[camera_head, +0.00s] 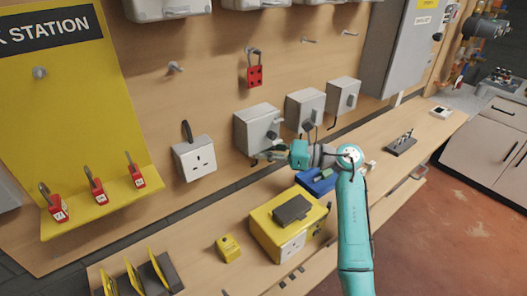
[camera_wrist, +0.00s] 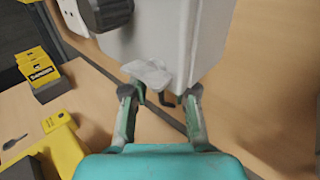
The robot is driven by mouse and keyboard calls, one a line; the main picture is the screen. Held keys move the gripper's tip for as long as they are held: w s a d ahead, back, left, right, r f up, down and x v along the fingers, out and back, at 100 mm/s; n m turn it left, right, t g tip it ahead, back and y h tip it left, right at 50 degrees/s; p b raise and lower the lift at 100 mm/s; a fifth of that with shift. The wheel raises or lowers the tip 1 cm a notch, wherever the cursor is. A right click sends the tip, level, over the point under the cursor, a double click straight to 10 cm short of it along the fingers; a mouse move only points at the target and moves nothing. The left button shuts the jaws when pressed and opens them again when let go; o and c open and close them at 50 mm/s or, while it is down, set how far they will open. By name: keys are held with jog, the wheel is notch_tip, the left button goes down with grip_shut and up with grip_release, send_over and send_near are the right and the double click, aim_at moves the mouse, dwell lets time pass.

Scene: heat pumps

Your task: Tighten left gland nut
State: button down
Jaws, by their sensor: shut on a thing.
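The left grey box (camera_head: 257,128) is mounted on the wooden wall panel, and its underside fills the top of the wrist view (camera_wrist: 175,40). A pale grey winged piece, which I take for the left gland nut (camera_wrist: 150,74), sits under the box. A short black cable end shows just behind it. My gripper (camera_head: 263,155) reaches in under this box from the right. The exact contact is partly hidden by the fingers.
Two more grey boxes (camera_head: 305,108) (camera_head: 343,95) hang to the right. A white socket (camera_head: 194,158) is on the left. On the bench below stand a yellow case (camera_head: 270,235), a blue tray (camera_head: 318,183) and a small yellow block (camera_head: 228,248).

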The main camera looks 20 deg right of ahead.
jog(key=shift+w+n+g+y, duration=0.1)
jog(key=shift+n+g+y, duration=0.4)
jog(key=shift+g, duration=0.4)
jog(key=c, duration=0.9)
grip_release()
